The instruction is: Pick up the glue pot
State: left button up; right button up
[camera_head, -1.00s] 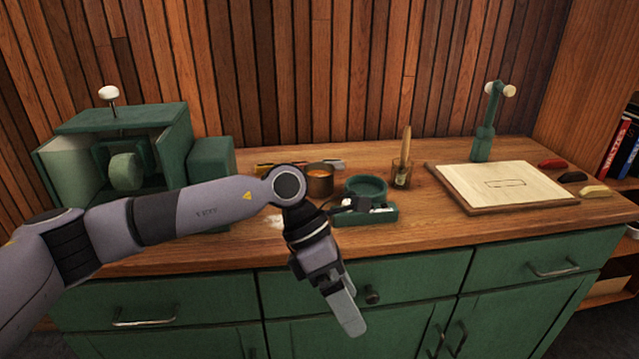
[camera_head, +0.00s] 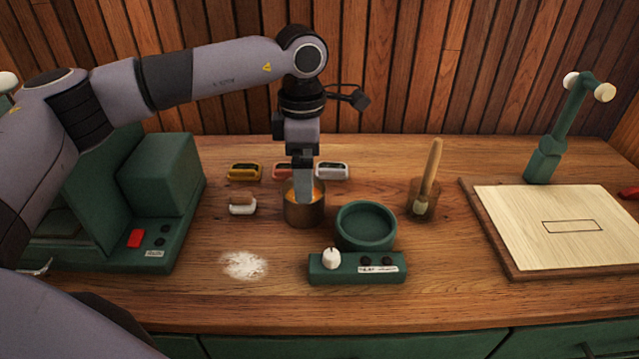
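The glue pot, a copper-brown pot (camera_head: 304,214) with amber contents, stands upright on the wooden counter left of the green round dish. My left gripper (camera_head: 303,190) points straight down over it. A grey finger overlaps the pot's opening and near rim. I cannot tell whether that finger is inside the pot or in front of its wall. The fingers are seen nearly edge-on, so the gap between them is hidden. The pot appears to rest on the counter. My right gripper is not in view.
A green warmer (camera_head: 345,272) with a round dish (camera_head: 366,226) sits close right of the pot. A jar (camera_head: 423,200) with a brush stands farther right. A green machine (camera_head: 160,185) is left; white powder (camera_head: 244,265) lies in front.

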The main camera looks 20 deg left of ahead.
pick_arm(q)
jog(key=f, duration=0.2)
jog(key=f+p, duration=0.1)
jog(key=f, duration=0.3)
jog(key=shift+a+f+p, duration=0.15)
jog(key=shift+a+p, duration=0.1)
jog(key=shift+p, duration=0.15)
jog(key=shift+f, duration=0.4)
jog(key=shift+w, duration=0.1)
jog(key=c, duration=1)
